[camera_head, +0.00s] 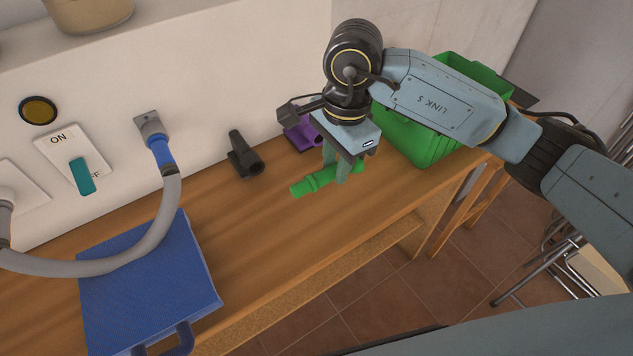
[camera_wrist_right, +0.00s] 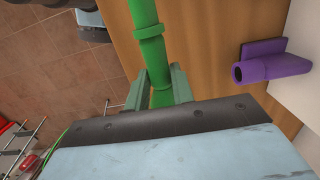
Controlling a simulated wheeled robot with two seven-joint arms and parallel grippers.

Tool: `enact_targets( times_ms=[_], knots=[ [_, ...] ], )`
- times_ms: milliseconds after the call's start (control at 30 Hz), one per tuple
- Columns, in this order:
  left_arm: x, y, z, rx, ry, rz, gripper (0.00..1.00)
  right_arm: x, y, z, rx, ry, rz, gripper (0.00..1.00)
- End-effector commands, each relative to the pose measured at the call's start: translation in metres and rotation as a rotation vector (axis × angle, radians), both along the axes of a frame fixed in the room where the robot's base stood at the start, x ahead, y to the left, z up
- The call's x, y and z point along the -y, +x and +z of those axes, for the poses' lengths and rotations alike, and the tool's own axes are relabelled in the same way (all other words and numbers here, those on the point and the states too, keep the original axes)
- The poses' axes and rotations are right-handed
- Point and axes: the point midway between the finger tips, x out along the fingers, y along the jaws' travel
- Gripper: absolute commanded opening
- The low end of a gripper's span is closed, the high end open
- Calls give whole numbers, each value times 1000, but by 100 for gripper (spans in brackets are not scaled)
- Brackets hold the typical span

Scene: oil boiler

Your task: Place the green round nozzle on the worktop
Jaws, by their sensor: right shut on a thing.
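The green round nozzle (camera_head: 314,182) is a bright green tube with a ringed collar, held over the wooden worktop (camera_head: 262,220). My right gripper (camera_head: 343,176) is shut on it near one end, and its free end points left in the head view. In the right wrist view the nozzle (camera_wrist_right: 149,40) runs up between the fingers of my right gripper (camera_wrist_right: 160,92). I cannot tell whether the nozzle touches the worktop. My left gripper is not in view.
A black nozzle (camera_head: 244,155) and a purple nozzle (camera_head: 301,137) stand by the wall. A green crate (camera_head: 420,135) is at the right end. A blue case (camera_head: 150,285) and a grey hose (camera_head: 150,235) are at left. Worktop between case and gripper is clear.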

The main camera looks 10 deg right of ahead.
Motion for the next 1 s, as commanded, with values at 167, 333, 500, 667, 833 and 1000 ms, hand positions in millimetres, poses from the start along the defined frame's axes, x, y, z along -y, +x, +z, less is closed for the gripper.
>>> enact_targets(
  times_ms=[167, 333, 500, 667, 833, 1000],
  knots=[
    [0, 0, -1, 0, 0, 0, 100, 0, -1, -33, -3, -1, 0, 0],
    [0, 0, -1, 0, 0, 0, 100, 0, 0, -45, -1, 0, 0, 0],
    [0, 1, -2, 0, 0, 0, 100, 0, -1, -68, -4, 0, 0, 0],
    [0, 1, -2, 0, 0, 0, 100, 0, 0, -80, 1, 0, 2, 0],
    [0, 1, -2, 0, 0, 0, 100, 0, 0, -79, 1, 0, 3, 0],
    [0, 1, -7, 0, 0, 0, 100, 0, 0, -83, 1, -1, 2, 0]
  ],
)
